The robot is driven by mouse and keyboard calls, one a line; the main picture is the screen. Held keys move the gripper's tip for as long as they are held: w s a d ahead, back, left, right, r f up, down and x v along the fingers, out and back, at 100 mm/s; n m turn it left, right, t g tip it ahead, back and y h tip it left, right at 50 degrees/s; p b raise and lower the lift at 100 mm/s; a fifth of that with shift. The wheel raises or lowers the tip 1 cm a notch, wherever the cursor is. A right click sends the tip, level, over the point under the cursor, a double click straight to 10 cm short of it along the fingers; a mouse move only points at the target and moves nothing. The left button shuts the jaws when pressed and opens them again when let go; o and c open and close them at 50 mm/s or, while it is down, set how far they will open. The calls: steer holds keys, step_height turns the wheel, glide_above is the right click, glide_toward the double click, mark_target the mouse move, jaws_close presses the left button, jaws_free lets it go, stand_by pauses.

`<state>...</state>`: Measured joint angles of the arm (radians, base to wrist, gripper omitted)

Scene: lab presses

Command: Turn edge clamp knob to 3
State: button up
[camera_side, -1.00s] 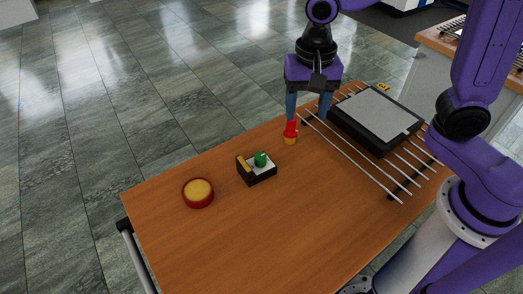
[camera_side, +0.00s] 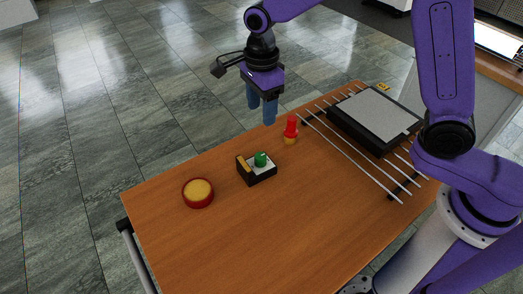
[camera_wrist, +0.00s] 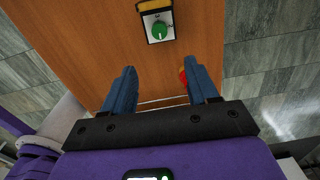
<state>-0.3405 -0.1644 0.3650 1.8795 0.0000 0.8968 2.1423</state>
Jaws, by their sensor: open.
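A small black box with a white top face and a green knob (camera_side: 260,159) stands in the middle of the wooden table. The green knob also shows at the top of the wrist view (camera_wrist: 159,30), with a pale pointer mark on it; I cannot read any numbers. My gripper (camera_side: 262,112) is open and empty, pointing down above the table, up and a little to the right of the knob box. In the wrist view its two blue fingers (camera_wrist: 162,84) stand apart, with the box beyond them.
A red piece (camera_side: 290,128) on a yellowish base stands upright near the back edge, right of the box. A round red dish (camera_side: 198,193) with a yellow top lies to the left. A metal rod rack (camera_side: 352,155) carries a black-framed grey plate (camera_side: 376,115) at right. The front table is clear.

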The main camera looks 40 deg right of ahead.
mark_target(261, 155)
step_height(261, 155, down, 15)
steer(key=shift+f, duration=0.1)
stand_by(0.4)
steer(key=c, duration=1)
